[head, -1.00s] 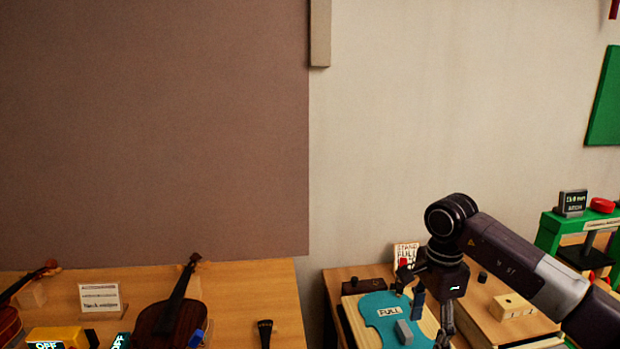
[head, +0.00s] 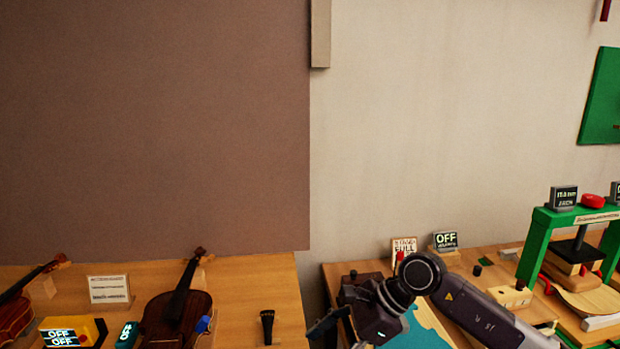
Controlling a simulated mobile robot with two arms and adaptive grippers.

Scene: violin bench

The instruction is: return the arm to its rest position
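My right arm comes in from the right over the right-hand bench, its dark wrist joint in front of the teal violin-shaped plate (head: 425,335). My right gripper (head: 328,326) is at the bottom of the view, left of the wrist, near the gap between the two benches. Only part of a dark finger shows, so its opening and anything in it are hidden. My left gripper is not in view.
A violin (head: 175,315) lies on the left bench, with a dark tailpiece-like part (head: 267,325) beside it. A green press frame (head: 535,245) stands at the right. A small OFF display (head: 445,240) and a sign card (head: 403,246) stand at the back.

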